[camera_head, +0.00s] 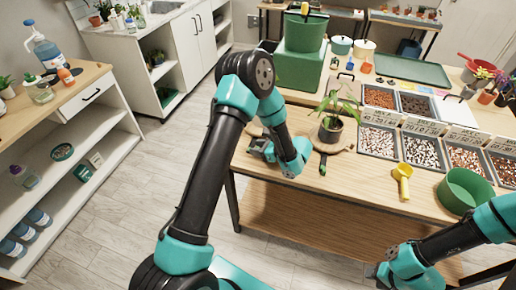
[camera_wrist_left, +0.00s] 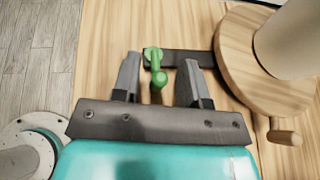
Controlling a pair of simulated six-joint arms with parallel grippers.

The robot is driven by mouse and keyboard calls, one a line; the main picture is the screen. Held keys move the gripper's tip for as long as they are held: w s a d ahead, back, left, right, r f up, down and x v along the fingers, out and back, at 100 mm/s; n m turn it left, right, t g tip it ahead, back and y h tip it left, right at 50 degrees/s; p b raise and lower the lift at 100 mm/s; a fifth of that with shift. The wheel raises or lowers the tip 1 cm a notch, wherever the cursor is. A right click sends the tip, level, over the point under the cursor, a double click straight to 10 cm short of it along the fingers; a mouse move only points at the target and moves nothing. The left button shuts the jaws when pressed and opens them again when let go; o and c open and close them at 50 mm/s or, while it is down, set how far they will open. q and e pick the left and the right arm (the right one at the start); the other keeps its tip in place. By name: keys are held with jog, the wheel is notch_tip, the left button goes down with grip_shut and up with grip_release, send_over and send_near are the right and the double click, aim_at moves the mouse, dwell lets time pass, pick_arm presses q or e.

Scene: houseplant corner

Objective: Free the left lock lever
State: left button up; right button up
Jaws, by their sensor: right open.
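In the left wrist view, a green lever (camera_wrist_left: 156,62) sits on a dark flat bar (camera_wrist_left: 188,57) by a round wooden disc (camera_wrist_left: 236,60). My left gripper (camera_wrist_left: 157,72) is open, its two fingers on either side of the lever with a gap on both sides. In the head view, my left gripper (camera_head: 262,149) is at the table's left edge, and the lever there is hidden by it. A second green-and-dark lever (camera_head: 323,163) shows at the front of the wooden disc. My right gripper (camera_head: 384,274) is open and empty, low in front of the table.
A potted plant (camera_head: 330,125) stands on the disc, right of my left gripper. A wooden knob (camera_wrist_left: 285,134) sticks out from the disc. Trays of pebbles (camera_head: 378,141), a yellow scoop (camera_head: 403,181) and a green bowl (camera_head: 464,190) lie to the right. The table's front left is clear.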

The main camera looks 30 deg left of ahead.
pick_arm(q)
jog(key=shift+d, duration=0.1)
jog(key=s+v, duration=0.1)
jog(key=v, duration=1.6)
jog(key=shift+w+r, duration=0.2)
jog(key=shift+w, duration=0.25)
jog(key=s+a+f+n+g+h, duration=0.1)
jog(key=s+a+n, duration=0.1)
jog(key=s+a+f+n+g+h, duration=0.2)
jog(key=s+a, duration=0.1)
jog(key=s+a+f+n+g+h, duration=0.1)
jog(key=s+a+g+h, duration=0.1)
jog(key=s+a, duration=0.1)
jog(key=shift+a+f+n, duration=0.2)
jog(key=shift+f+n, duration=0.05)
jog(key=shift+n, duration=0.15)
jog(key=s+a+f+n+g+h, duration=0.1)
jog(key=s+f+n+h, duration=0.5)
jog(key=s+n+h, duration=0.3)
jog(key=s+d+f+n+t+h, duration=0.3)
jog(key=s+d+f+n+t, duration=0.1)
jog(key=f+t, duration=0.3)
jog(key=shift+s+d+f+t, duration=0.3)
jog(key=shift+s+f, duration=0.15)
jog(key=shift+f, duration=0.2)
